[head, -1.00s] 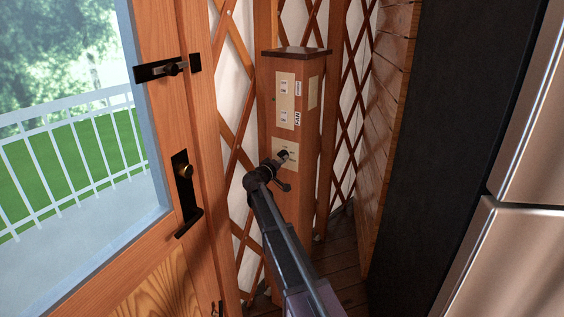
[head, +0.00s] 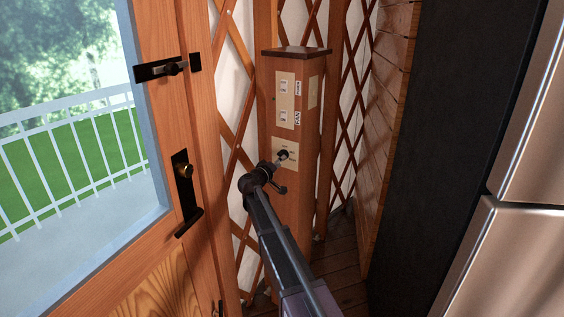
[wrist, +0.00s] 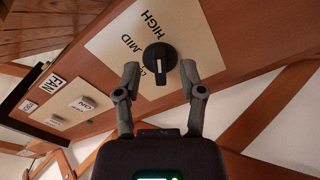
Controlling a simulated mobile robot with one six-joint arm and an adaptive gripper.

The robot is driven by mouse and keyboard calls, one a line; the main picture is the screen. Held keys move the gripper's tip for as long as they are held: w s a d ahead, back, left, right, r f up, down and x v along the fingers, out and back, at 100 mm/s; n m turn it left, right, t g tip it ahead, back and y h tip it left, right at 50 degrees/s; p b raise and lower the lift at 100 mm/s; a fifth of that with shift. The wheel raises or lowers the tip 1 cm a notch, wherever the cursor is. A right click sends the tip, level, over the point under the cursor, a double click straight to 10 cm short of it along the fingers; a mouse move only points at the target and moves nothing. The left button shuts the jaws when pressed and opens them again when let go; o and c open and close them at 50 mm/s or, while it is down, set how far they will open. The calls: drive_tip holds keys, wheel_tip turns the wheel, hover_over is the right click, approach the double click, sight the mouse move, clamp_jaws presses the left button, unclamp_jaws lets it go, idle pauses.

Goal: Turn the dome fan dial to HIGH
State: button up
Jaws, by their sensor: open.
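The black round fan dial (wrist: 160,57) sits on a cream plate (wrist: 118,58) on a wooden post, also seen in the head view (head: 283,155). HIGH, MID and a partly hidden label starting with L are printed beside it. A pale bar on the dial points toward the bottom of the wrist view, away from HIGH. My gripper (wrist: 159,71) is open, with one finger on each side of the dial in the picture. I cannot tell whether either finger touches it. In the head view my gripper (head: 276,164) is just in front of the plate, its fingertips hard to make out.
Switch plates (head: 285,101) with a FAN label are higher on the post (head: 296,205). A wooden door (head: 172,110) with black latches stands at left. Lattice wall surrounds the post. A dark panel (head: 440,150) and metal-fronted unit (head: 530,150) stand at right.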

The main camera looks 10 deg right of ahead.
drive_tip(key=v, duration=0.9)
drive_tip(key=shift+s+a, duration=0.25)
drive_tip(key=shift+a, duration=0.05)
drive_tip(key=s+d+f+m+g+y+p, duration=0.2)
drive_tip(key=s+d+f+g, duration=0.25)
drive_tip(key=s, duration=0.45)
drive_tip(key=s+d+f+m+g+y+p, duration=0.1)
drive_tip(key=s+d+f+g+y+p, duration=0.1)
drive_tip(key=s+d+f+g, duration=0.35)
drive_tip(key=s+a+g+y+p, duration=0.1)
drive_tip(key=s+y, duration=0.3)
drive_tip(key=s, duration=0.6)
drive_tip(key=s+a+g+y+p, duration=0.2)
drive_tip(key=s+y+p, duration=0.1)
drive_tip(key=s, duration=0.8)
drive_tip(key=shift+f+y, duration=0.35)
drive_tip(key=shift+y, duration=0.25)
drive_tip(key=shift+s, duration=0.1)
